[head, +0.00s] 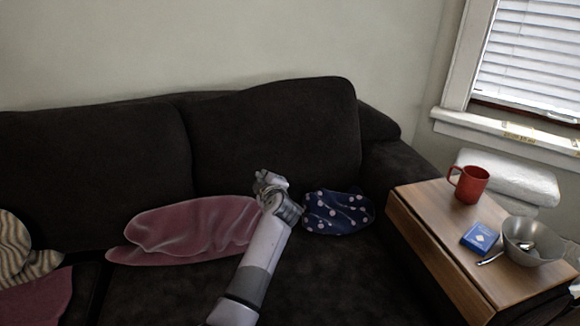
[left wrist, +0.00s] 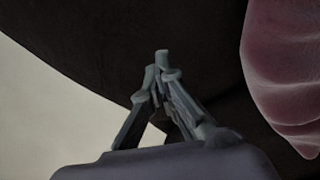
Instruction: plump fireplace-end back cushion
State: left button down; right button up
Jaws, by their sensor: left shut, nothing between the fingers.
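Two dark back cushions stand against the wall on the sofa: a right one (head: 280,130) and a left one (head: 95,180). No fireplace shows, so I cannot tell which end it is at. My left gripper (head: 265,180) is in front of the right cushion's lower part, between a pink pillow (head: 185,230) and a navy dotted pillow (head: 338,212). In the left wrist view its fingers (left wrist: 161,62) are closed together and empty against dark fabric (left wrist: 200,35). The pink pillow (left wrist: 285,75) shows at right there. I cannot tell whether the fingertips touch the cushion. My right gripper is not visible.
A wooden side table (head: 440,235) by the sofa's right arm (head: 405,170) holds a red mug (head: 470,186), a blue box (head: 480,238) and a metal bowl (head: 532,238). A striped pillow (head: 25,250) lies at left. The seat front right of my arm is clear.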

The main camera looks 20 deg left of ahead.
dwell(0.3)
pick_arm(q)
jog(key=shift+w+d+f+b, duration=0.1)
jog(key=shift+w+d, duration=0.35)
jog(key=shift+w, duration=0.2)
jog(key=shift+w+d+b, duration=0.1)
jog(key=shift+w+d, duration=0.3)
jog(key=shift+w, duration=0.3)
jog(key=shift+w+d+f+b, duration=0.1)
jog(key=shift+w+d, duration=0.35)
jog(key=shift+w, duration=0.2)
jog(key=shift+w+d+r, duration=0.1)
jog(key=shift+w+d, duration=0.15)
jog(key=shift+d, duration=0.55)
jog(key=shift+w+d+r, duration=0.1)
jog(key=shift+w+d, duration=0.15)
jog(key=shift+d, duration=0.5)
jog(key=shift+w+d, duration=0.25)
jog(key=shift+d, duration=0.55)
pick_arm(e)
jog(key=shift+s+r, duration=0.15)
pick_arm(q)
jog(key=shift+b, duration=0.3)
